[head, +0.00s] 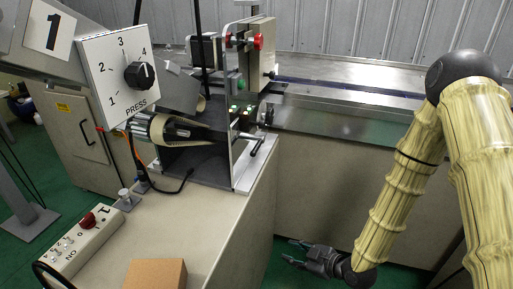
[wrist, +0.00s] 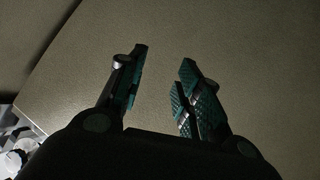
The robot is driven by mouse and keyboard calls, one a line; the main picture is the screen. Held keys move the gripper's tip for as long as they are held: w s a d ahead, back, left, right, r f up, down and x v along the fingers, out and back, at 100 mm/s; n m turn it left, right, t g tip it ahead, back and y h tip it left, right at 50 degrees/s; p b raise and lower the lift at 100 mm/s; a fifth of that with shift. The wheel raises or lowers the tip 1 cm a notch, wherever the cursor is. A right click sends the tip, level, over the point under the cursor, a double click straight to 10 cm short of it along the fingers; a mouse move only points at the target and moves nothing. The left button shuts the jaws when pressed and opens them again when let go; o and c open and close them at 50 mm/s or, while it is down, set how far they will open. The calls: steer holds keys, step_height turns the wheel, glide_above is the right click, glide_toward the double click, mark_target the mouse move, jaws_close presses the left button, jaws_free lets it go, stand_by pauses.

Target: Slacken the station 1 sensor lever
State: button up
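The station with the "1" sign (head: 53,32) stands at the left in the head view. A metal lever (head: 262,140) with a rod handle sticks out at the right side of its upright bracket. I cannot tell for sure that this is the sensor lever. My gripper (head: 297,254) is low at the bottom centre, beside the cabinet and well below and to the right of that lever. In the wrist view my gripper (wrist: 160,80) is open and empty, with teal pads facing a plain beige surface (wrist: 230,45). No lever shows there.
The beige cabinet (head: 225,235) carries the station. On it are a switch box (head: 85,242) with a red button, a brown block (head: 156,274) and loose cables. The press dial (head: 139,75) hangs above. A metal rail bench (head: 340,120) runs behind. Green floor shows around my gripper.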

steer(key=w+a+r+n+t+y+p, duration=0.1)
steer(key=w+r+n+y, duration=0.3)
steer(key=r, duration=0.5)
steer(key=w+a+r+n+y, duration=0.1)
steer(key=w+r+n+y, duration=0.3)
steer(key=r, duration=0.6)
steer(key=n+g+y+p, duration=0.1)
steer(key=n+g+y, duration=0.2)
steer(key=n, duration=0.8)
glide_toward(256, 146)
steer(key=x, duration=0.9)
steer(key=shift+a+f, duration=0.25)
steer(key=shift+a, duration=0.15)
steer(key=shift+c, duration=0.4)
jaws_close()
